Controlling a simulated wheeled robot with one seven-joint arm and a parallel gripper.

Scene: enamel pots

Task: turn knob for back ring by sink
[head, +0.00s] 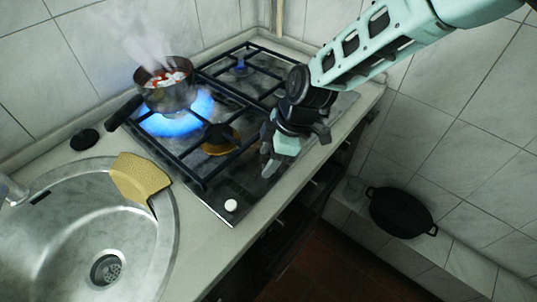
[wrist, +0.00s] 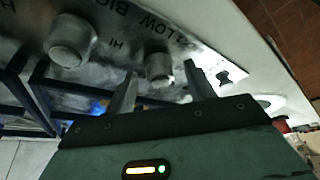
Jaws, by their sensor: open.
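The back ring by the sink burns with a wide blue flame (head: 178,118) under a small dark pot (head: 168,92). My gripper (head: 266,152) is over the hob's front panel (head: 214,190). In the wrist view my gripper (wrist: 160,86) is open, with a small metal knob (wrist: 158,68) between and just beyond its fingertips. I cannot tell whether the fingers touch it. A larger metal knob (wrist: 72,40) is to its left. A white knob (head: 231,205) is at the panel's sink end. Which knob belongs to the lit ring is not readable.
The pot steams, and its handle (head: 125,112) points towards the sink (head: 62,240). A yellow cloth (head: 139,177) lies over the sink's rim. Black grates (head: 206,156) cover the hob. A black pan (head: 401,212) sits lower at the right, beyond the counter's edge.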

